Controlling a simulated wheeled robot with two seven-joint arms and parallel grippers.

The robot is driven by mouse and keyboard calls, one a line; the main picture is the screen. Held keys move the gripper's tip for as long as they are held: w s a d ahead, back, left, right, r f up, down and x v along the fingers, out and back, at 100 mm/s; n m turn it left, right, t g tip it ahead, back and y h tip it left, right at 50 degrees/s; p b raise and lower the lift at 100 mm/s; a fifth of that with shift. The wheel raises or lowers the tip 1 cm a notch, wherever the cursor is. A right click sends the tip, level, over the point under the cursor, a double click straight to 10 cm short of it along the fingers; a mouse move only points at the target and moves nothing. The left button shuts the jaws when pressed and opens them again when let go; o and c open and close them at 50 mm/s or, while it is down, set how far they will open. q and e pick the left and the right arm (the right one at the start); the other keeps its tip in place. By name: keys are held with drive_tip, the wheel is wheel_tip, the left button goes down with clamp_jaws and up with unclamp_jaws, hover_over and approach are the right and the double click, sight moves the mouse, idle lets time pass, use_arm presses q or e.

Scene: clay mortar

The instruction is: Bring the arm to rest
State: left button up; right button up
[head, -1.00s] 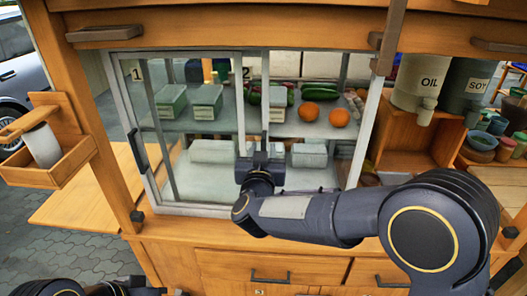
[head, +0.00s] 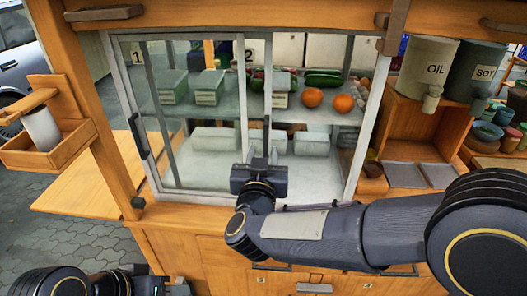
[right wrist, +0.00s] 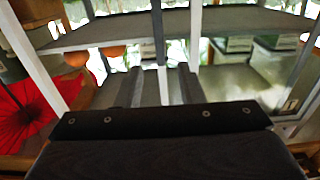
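My right gripper (head: 260,168) is in front of the glass cabinet (head: 180,197), low near its middle uprights. In the right wrist view its two fingers (right wrist: 160,88) stand apart, with a pale upright of the cabinet between them in the picture. Nothing is seen held. I cannot tell whether the fingers touch the cabinet. My right arm reaches in from the right across the drawer fronts. My left arm shows only at the bottom left corner, and its gripper (head: 155,284) is partly cut off by the frame edge.
The cabinet holds containers, oranges (head: 343,103) and green vegetables (head: 323,78). Its left door has a dark handle (head: 140,145). OIL (head: 425,65) and SOY (head: 472,75) dispensers stand at the right. A wooden holder (head: 45,155) and a side shelf (head: 95,185) are at the left.

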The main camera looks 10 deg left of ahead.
drive_tip(key=s+d+r+g+y, duration=0.1)
drive_tip(key=s+d+g+y, duration=0.15)
drive_tip(key=d, duration=0.45)
drive_tip(key=s+d+r+g+y, duration=0.1)
drive_tip(key=d+g+y, duration=0.15)
drive_tip(key=d, duration=0.45)
drive_tip(key=s+d+f+g, duration=0.2)
drive_tip(key=s+d+f, duration=0.2)
drive_tip(key=s, duration=0.4)
drive_tip(key=s+d+f+m+g+h, duration=0.1)
drive_tip(key=s+d+f+g, duration=0.2)
drive_tip(key=s, duration=0.4)
drive_tip(key=s+d+f+m+g, duration=0.1)
drive_tip(key=s+d+f+g, duration=0.1)
drive_tip(key=s+d+f, duration=0.4)
drive_tip(key=s, duration=0.2)
drive_tip(key=shift+s+h, duration=0.35)
drive_tip(key=shift+h, duration=0.05)
